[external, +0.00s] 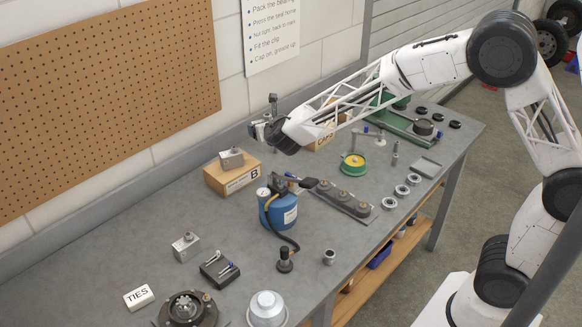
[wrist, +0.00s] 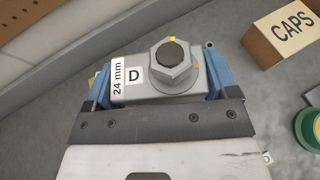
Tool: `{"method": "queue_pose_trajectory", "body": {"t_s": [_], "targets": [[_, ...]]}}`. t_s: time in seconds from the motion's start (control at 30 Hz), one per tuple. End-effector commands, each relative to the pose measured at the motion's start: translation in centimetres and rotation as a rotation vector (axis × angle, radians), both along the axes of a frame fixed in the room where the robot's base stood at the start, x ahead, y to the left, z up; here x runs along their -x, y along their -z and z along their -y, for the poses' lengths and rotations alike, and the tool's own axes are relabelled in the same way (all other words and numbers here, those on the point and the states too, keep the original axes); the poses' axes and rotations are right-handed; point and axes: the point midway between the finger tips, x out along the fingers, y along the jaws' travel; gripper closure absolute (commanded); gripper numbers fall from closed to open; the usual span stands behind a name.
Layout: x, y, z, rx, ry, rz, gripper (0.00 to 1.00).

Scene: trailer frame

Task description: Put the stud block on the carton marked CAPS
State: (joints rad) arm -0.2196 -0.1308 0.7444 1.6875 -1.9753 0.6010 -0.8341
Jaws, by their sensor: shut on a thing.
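My gripper (wrist: 162,80) is shut on a grey metal block (wrist: 145,92), with its blue fingers on both sides. The block carries a hex nut with a dark stud end on top and a label reading "24 mm D". In the external view my gripper (external: 266,130) is raised above the back of the bench, and the stud (external: 272,101) points up. The carton marked CAPS (wrist: 283,30) is at the upper right of the wrist view, apart from the block. In the external view the carton (external: 325,139) is partly hidden behind my arm.
Carton B (external: 232,175) has another grey block (external: 231,158) on it. A third block (external: 186,247) stands on the bench (external: 110,260). A blue canister (external: 278,210), a bearing rail (external: 343,199) and a green-yellow tin (external: 354,162) stand nearby. The pegboard wall (external: 100,90) is behind.

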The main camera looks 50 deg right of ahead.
Motion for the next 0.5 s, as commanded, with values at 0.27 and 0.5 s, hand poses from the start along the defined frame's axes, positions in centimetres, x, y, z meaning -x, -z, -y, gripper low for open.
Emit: {"method": "queue_pose_trajectory", "body": {"t_s": [0.27,0.5], "targets": [[2.9,-0.1,8.6,-0.001,0.121,0.002,0.6],[6.0,0.0,15.5,0.0,0.225,0.002,0.6]]}}
